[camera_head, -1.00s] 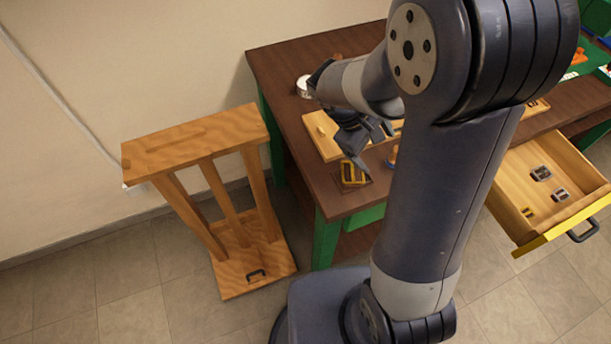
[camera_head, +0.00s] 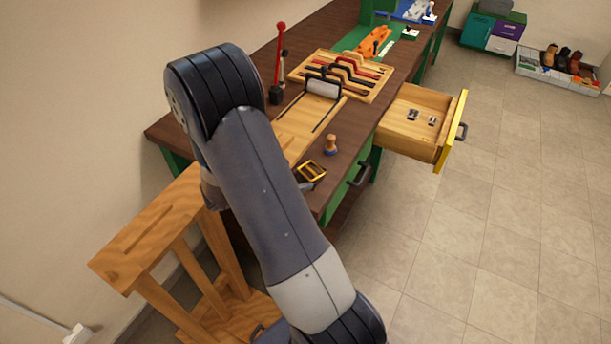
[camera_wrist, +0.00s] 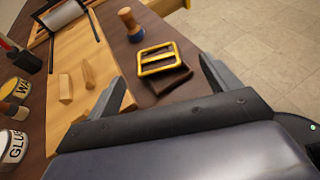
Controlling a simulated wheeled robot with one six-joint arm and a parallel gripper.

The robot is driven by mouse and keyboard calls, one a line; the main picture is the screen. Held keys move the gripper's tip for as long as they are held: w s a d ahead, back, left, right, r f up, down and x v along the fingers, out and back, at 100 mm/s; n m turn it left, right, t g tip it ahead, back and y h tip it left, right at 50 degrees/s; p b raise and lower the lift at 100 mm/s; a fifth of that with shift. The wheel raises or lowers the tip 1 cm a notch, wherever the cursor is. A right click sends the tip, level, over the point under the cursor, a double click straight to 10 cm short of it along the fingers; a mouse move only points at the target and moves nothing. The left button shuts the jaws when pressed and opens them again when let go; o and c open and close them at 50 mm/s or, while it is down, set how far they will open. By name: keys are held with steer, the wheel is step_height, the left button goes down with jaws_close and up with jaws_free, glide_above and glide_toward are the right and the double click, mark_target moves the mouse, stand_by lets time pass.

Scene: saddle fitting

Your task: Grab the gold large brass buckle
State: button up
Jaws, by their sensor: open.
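The gold large brass buckle (camera_head: 311,171) lies near the front corner of the brown workbench (camera_head: 350,131), beside a small wooden-handled tool. In the wrist view the buckle (camera_wrist: 159,58) is a yellow frame with a middle bar, resting on a dark brown leather piece (camera_wrist: 168,80). My gripper (camera_wrist: 160,80) is open and empty. Its two fingers show left and right of the buckle in that view, with the buckle apart from them and beyond their tips. In the head view my arm hides most of the gripper; only a grey finger part shows beside the buckle.
A wooden-handled tool with a blue collar (camera_wrist: 131,24) stands close to the buckle. A wooden board (camera_wrist: 75,75) with small wooden pieces lies left. Glue (camera_wrist: 12,148) and wax tins stand further left. An open drawer (camera_head: 415,125) juts out right. A wooden stand (camera_head: 150,225) is beside the bench.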

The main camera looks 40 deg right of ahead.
mark_target(316, 167)
steer(key=x, duration=0.3)
steer(key=shift+w+p+x, duration=0.15)
steer(key=shift+p+x, duration=0.35)
steer(key=shift+x, duration=0.85)
steer(key=shift+w+p+x, duration=0.2)
steer(key=shift+p+x, duration=0.3)
steer(key=shift+x, duration=0.85)
steer(key=shift+r, duration=0.1)
steer(key=shift+c, duration=0.4)
steer(key=c, duration=0.7)
